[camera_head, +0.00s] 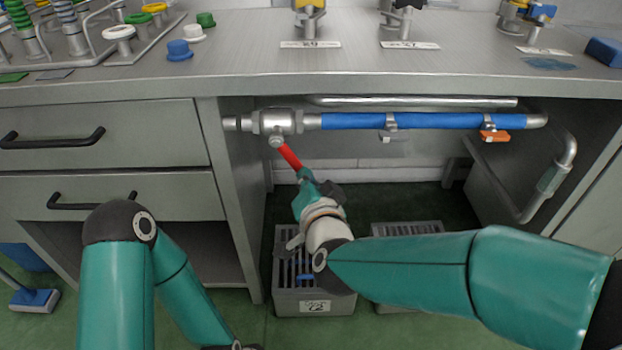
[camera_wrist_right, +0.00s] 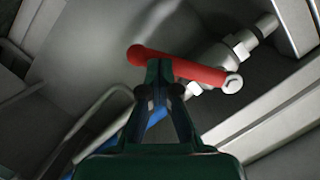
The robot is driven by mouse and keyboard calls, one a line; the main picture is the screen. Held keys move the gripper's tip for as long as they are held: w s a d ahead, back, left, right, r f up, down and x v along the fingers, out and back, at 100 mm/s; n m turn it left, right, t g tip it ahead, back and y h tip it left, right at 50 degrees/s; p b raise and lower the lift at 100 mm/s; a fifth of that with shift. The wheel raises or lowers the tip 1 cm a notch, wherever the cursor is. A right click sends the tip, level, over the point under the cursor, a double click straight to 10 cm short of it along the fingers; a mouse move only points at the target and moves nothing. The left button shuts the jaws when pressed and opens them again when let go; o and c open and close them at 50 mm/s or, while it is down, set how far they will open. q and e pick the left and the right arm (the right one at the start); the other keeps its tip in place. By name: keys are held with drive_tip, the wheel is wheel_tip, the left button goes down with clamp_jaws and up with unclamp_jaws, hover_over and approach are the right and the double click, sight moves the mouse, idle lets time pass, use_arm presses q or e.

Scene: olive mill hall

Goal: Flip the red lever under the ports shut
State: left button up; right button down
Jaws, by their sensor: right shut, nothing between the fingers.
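The red lever (camera_head: 290,156) hangs slanting down and to the right from the metal valve (camera_head: 277,122) under the bench top. In the right wrist view the red lever (camera_wrist_right: 185,67) lies across the tips of my right gripper (camera_wrist_right: 158,75), with its rounded end just left of them. My right gripper (camera_head: 304,176) is shut with nothing between its fingers, close to the lever's lower end. I cannot tell whether it touches the lever. My left arm shows at the lower left of the head view, but its gripper is not in view.
A blue-sleeved pipe (camera_head: 450,121) runs right from the valve, with an orange clip (camera_head: 495,136). A grey crate (camera_head: 314,301) stands on the floor below my right gripper. Drawers (camera_head: 110,140) close off the left side. The bench top (camera_head: 240,50) is above, with ports on it.

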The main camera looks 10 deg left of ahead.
drive_tip(key=shift+s+a+f+b, duration=0.2)
drive_tip(key=shift+a+f, duration=0.2)
drive_tip(key=shift+a, duration=0.35)
drive_tip(key=shift+s+a+f+b, duration=0.1)
drive_tip(key=shift+a+f+b, duration=0.1)
drive_tip(key=shift+a+f, duration=0.35)
drive_tip(key=shift+a+r, duration=0.15)
drive_tip(key=shift+a, duration=0.1)
drive_tip(key=s+d, duration=0.8)
drive_tip(key=s, duration=0.2)
drive_tip(key=shift+s+r, duration=0.2)
drive_tip(key=shift+r, duration=0.05)
